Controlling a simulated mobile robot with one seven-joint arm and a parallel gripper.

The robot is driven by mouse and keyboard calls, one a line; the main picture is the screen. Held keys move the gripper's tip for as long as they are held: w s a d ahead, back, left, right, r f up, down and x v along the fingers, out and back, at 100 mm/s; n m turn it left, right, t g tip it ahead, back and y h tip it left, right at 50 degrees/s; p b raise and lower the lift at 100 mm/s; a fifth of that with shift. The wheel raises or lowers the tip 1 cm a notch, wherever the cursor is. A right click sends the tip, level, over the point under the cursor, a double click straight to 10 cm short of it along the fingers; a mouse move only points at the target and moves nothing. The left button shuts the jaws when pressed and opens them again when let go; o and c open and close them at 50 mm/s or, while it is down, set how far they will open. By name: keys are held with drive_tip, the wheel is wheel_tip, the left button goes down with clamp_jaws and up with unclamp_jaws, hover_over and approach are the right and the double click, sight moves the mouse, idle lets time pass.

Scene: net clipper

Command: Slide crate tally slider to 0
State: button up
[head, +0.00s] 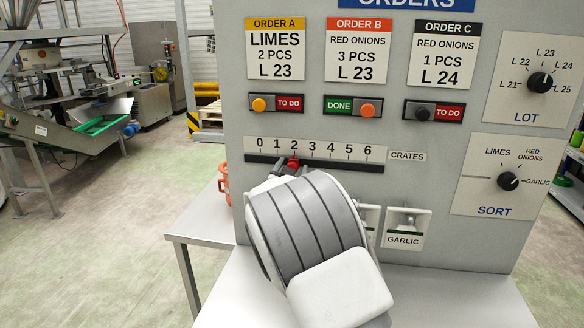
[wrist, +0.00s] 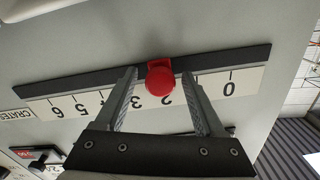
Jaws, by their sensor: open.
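The crate tally slider is a red knob (head: 293,163) on a dark horizontal track (head: 345,166) under the 0 to 6 scale on the grey panel. It stands at the 2 mark. In the wrist view, where the scale runs upside down, the red knob (wrist: 160,80) lies between the fingertips of my gripper (wrist: 158,76). The fingers are open, one on each side of the knob, with visible gaps to it. One finger covers the 1 on the scale. In the head view my wrist hides most of the gripper, just below the track.
Above the scale are the order A switch (head: 259,104), order B switch (head: 367,110) and order C switch (head: 422,114). The lot knob (head: 540,80) and sort knob (head: 508,181) are at the right.

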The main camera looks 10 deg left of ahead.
clamp_jaws()
idle(0.3)
idle(1.1)
